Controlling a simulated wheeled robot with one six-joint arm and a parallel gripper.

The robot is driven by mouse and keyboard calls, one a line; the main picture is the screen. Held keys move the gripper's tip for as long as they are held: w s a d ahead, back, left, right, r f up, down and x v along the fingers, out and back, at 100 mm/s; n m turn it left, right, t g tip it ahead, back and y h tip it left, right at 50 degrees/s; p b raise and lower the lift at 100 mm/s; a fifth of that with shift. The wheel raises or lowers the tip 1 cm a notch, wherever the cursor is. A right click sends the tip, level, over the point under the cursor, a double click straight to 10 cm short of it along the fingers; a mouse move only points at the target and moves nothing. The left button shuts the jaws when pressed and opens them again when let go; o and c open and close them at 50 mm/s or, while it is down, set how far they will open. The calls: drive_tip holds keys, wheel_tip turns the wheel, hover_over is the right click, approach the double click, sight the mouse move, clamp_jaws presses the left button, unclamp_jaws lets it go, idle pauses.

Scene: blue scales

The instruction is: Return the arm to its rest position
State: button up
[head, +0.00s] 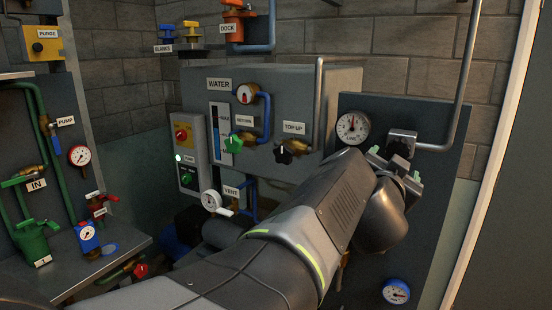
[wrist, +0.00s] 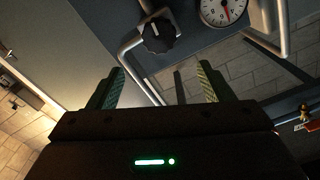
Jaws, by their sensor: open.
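My arm (head: 300,230) reaches from the bottom of the head view up to the right, in front of a dark panel. My gripper (head: 393,165) is at its far end, by the panel's upper part, just below a black knob on a grey box. In the wrist view my gripper (wrist: 160,85) shows two green-padded fingers spread wide apart with nothing between them. The black knob (wrist: 158,34) lies beyond the fingertips, apart from them in that view. A round white gauge (wrist: 222,8) is to its right.
The dark panel (head: 440,190) carries a large gauge (head: 352,128) and a blue gauge (head: 396,291). A grey WATER box (head: 340,90) with a green knob and a black TOP UP knob stands left. A bent pipe (head: 462,90) runs up at right. A shelf (head: 90,265) with valves is at left.

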sight(399, 150)
drive_tip(key=b+x, duration=0.2)
drive_tip(key=x, duration=1.1)
drive_tip(key=shift+w+b, duration=0.1)
drive_tip(key=shift+b, duration=0.2)
